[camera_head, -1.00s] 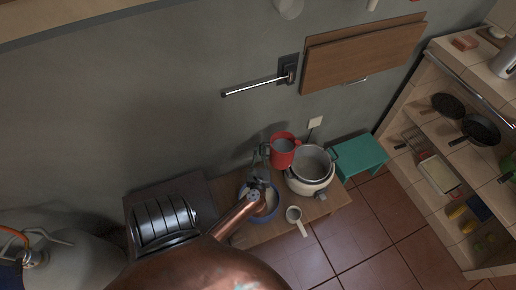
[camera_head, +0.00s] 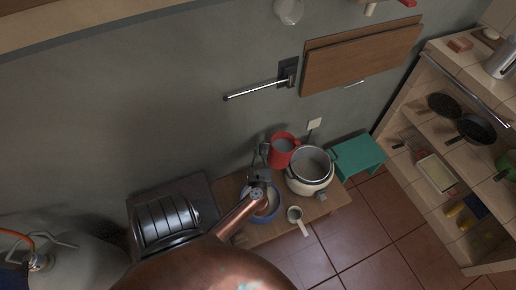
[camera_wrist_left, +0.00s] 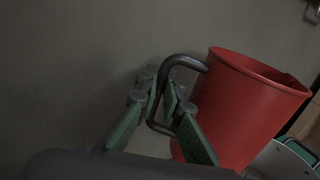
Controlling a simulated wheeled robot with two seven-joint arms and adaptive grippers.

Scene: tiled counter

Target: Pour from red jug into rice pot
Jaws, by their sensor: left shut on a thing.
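The red jug (camera_head: 283,159) is beside the rice pot, at its upper left in the head view, with its opening facing up. My left gripper (camera_head: 264,153) is shut on the jug's dark handle. In the left wrist view, the green-padded fingers (camera_wrist_left: 172,115) close around the handle of the red jug (camera_wrist_left: 243,110). The white rice pot (camera_head: 306,187) stands open on the wooden stand. Its rim (camera_wrist_left: 292,158) shows at the lower right of the left wrist view, partly behind the jug. My right gripper is not in view.
A blue-rimmed bowl (camera_head: 272,211) sits under my left wrist. The wall is close behind the jug.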

